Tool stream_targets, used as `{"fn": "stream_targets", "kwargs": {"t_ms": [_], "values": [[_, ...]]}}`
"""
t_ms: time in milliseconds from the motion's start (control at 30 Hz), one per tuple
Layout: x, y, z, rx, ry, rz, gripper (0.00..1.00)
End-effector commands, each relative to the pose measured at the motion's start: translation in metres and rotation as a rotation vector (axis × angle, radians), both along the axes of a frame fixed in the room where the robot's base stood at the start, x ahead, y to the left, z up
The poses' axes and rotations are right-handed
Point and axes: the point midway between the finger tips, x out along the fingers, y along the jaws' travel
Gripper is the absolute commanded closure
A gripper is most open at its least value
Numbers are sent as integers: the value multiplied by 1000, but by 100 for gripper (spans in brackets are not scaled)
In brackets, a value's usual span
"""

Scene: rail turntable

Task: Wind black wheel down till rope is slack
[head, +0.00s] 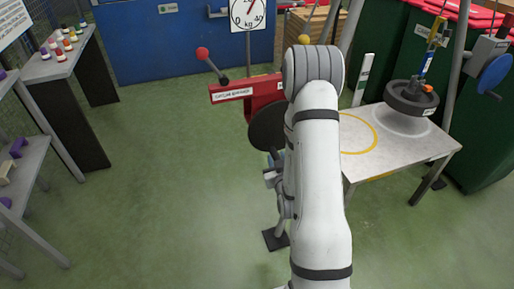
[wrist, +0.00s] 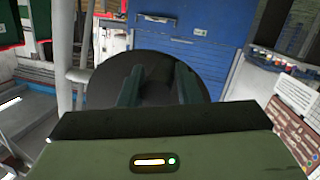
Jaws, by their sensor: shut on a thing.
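The black wheel (head: 268,127) is a dark disc below a red labelled bar in the head view, partly hidden by my arm. It fills the middle of the wrist view (wrist: 200,92). My gripper (wrist: 157,88) is shut on a dark grip on the wheel's face, between its two fingers; in the head view the gripper (head: 273,172) is beside my forearm and its tips are hard to see. A round dark weight (head: 410,100) hangs under a blue and yellow hook (head: 430,62) over the grey table. I cannot tell whether it touches the table, and no rope is clear.
A hand wheel, blue (head: 494,74), is on a post at the right. A lever with a red ball (head: 203,53) and a dial (head: 248,13) are behind the black wheel. The table (head: 365,165) has a yellow ring. Green floor at the left is free.

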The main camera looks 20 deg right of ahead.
Motion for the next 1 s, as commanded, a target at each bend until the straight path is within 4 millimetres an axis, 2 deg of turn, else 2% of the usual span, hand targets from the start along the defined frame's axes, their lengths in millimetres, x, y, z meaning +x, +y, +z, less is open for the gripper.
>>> {"fn": "stream_targets", "kwargs": {"t_ms": [667, 1000], "values": [[-1, -18, -4, -174, -1, -10, 100], [-1, -19, -2, -191, 0, -9, 100]]}}
